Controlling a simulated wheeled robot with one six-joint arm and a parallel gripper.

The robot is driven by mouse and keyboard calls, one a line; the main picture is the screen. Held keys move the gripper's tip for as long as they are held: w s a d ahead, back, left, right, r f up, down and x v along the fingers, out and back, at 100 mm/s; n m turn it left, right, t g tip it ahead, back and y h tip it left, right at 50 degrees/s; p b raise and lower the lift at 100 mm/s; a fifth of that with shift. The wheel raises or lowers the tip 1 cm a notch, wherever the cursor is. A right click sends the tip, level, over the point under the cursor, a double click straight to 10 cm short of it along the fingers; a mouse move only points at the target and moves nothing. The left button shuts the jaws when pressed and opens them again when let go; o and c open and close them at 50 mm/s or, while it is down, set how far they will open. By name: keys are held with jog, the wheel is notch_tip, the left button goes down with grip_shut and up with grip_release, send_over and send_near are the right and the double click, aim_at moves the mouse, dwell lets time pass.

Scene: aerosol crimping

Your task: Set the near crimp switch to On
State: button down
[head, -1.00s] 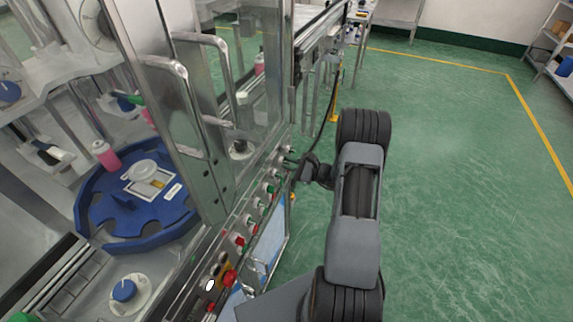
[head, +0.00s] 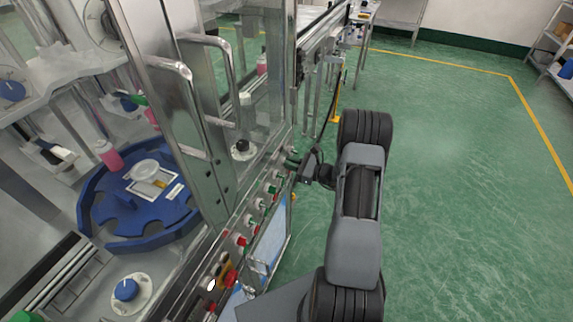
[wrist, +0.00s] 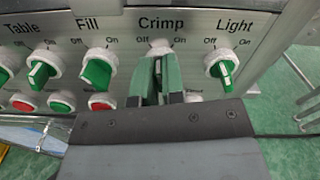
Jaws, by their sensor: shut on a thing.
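The crimp switch (wrist: 160,46) is under the label "Crimp" in the wrist view, with "Off" at its upper left and "On" at its upper right. Its white collar shows above my fingertips. My gripper (wrist: 158,62) is shut on its knob, with a green finger on each side. The fingers hide most of the knob, so its exact pointing is hard to tell. In the head view my gripper (head: 299,168) is at the far end of the switch row on the machine's front panel, and it hides the switch there.
The green fill switch (wrist: 97,70) is close on the left and the green light switch (wrist: 221,68) close on the right. Red and green buttons sit below the switches. A blue turntable (head: 125,243) is inside the machine. The green floor (head: 450,170) on the right is clear.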

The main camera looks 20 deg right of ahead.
jog(key=shift+d+f+m+p, duration=0.1)
jog(key=shift+m+p, duration=0.3)
jog(key=shift+m, duration=1.55)
jog(key=shift+d+f+m+p, duration=0.1)
jog(key=shift+m+p, duration=0.3)
jog(key=shift+m, duration=1.85)
jog(key=c, duration=1.2)
grip_release()
jog(key=shift+r, duration=0.1)
jog(key=b+v, duration=0.2)
jog(key=v, duration=1.1)
jog(key=shift+s+d, duration=0.25)
jog(key=shift+d, duration=0.05)
